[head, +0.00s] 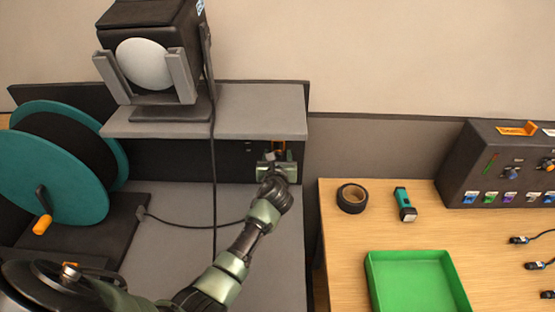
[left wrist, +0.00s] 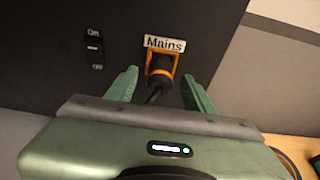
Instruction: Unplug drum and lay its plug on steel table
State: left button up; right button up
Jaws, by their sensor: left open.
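The teal drum (head: 55,160) stands at the left, with a black centre and an orange crank knob. A black cable (head: 185,225) runs from its base to the right and passes behind my left arm. In the left wrist view a black plug (left wrist: 158,84) sits in the orange-framed socket (left wrist: 161,57) marked Mains. My left gripper (head: 277,160) is at the back panel, open; its green fingers (left wrist: 159,82) stand on either side of the plug, with visible gaps. In the head view the gripper hides the plug. The grey steel table (head: 185,262) is below. My right gripper is not in view.
A lamp (head: 150,60) stands on a grey shelf (head: 260,110) above; its cable (head: 213,150) hangs down. An On/Off switch (left wrist: 94,48) is left of the socket. The wooden table at right holds tape (head: 352,198), a torch (head: 405,204), a green tray (head: 417,252) and a control box (head: 490,165).

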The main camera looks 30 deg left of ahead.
aim_at(278, 159)
pick_arm(q)
grip_shut()
jog(key=shift+f, duration=0.1)
dwell(0.3)
jog(key=shift+s, duration=0.15)
jog(key=shift+p+v, duration=0.55)
jog(key=shift+v, duration=0.2)
jog(key=shift+s+d+p, duration=0.3)
jog(key=shift+s+p, duration=0.1)
jog(key=shift+s, duration=0.2)
jog(key=shift+s+d+p, duration=0.35)
jog(key=shift+s, duration=0.3)
jog(key=shift+s+d, duration=0.1)
jog(key=shift+s, duration=0.05)
